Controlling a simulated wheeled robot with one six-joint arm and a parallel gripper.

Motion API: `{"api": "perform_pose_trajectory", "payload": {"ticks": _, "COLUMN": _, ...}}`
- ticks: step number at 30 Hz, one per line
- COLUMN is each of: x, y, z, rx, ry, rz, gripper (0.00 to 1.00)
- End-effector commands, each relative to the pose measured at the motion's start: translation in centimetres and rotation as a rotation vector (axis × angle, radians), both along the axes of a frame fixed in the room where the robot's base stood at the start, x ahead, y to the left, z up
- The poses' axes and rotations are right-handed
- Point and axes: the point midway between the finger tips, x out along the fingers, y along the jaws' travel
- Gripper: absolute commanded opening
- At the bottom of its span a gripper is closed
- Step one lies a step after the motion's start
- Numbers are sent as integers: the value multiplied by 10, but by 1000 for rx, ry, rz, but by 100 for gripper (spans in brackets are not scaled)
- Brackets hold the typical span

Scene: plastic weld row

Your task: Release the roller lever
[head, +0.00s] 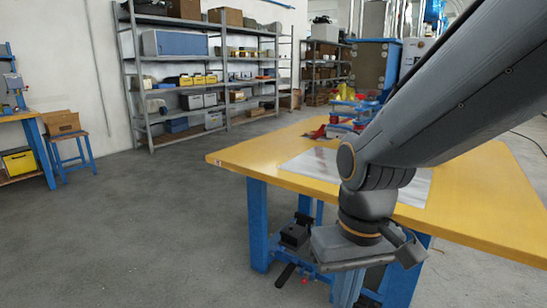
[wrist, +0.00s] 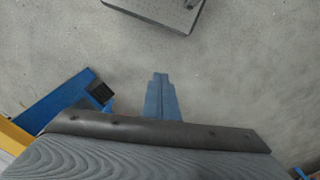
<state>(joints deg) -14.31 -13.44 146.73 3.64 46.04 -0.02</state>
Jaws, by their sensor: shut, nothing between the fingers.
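In the head view, a black handle (head: 285,276) sticks out low on a blue frame under the yellow table's near side. It looks like the roller lever, but I cannot be sure. A small red spot (head: 305,281) shows beside it. My gripper (head: 347,290) hangs to the right of the handle, in front of the table edge, with its blue fingers pointing down and cut off by the picture's bottom. In the wrist view my gripper (wrist: 160,78) has its blue fingers together, empty, over bare floor. I cannot make out the handle clearly there.
The yellow table (head: 235,157) carries a pale sheet (head: 310,163) and red and blue items at the back. A black block (head: 295,236) sits by its leg. A blue beam (wrist: 60,108) lies left of my fingers in the wrist view.

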Motion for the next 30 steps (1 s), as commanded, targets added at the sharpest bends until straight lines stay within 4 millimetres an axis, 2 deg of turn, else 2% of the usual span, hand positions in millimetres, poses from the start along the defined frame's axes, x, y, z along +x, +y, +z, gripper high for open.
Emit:
{"api": "perform_pose_trajectory", "payload": {"ticks": 8, "x": 1, "y": -20, "z": 25, "rx": -11, "ry": 3, "rz": -56, "gripper": 0}}
{"api": "perform_pose_trajectory", "payload": {"ticks": 18, "x": -1, "y": -60, "z": 67, "rx": -34, "ry": 8, "rz": -164, "gripper": 0}}
{"api": "perform_pose_trajectory", "payload": {"ticks": 24, "x": -3, "y": -76, "z": 79, "rx": -41, "ry": 7, "rz": -204, "gripper": 0}}
{"api": "perform_pose_trajectory", "payload": {"ticks": 30, "x": -3, "y": -78, "z": 79, "rx": -43, "ry": 6, "rz": -215, "gripper": 0}}
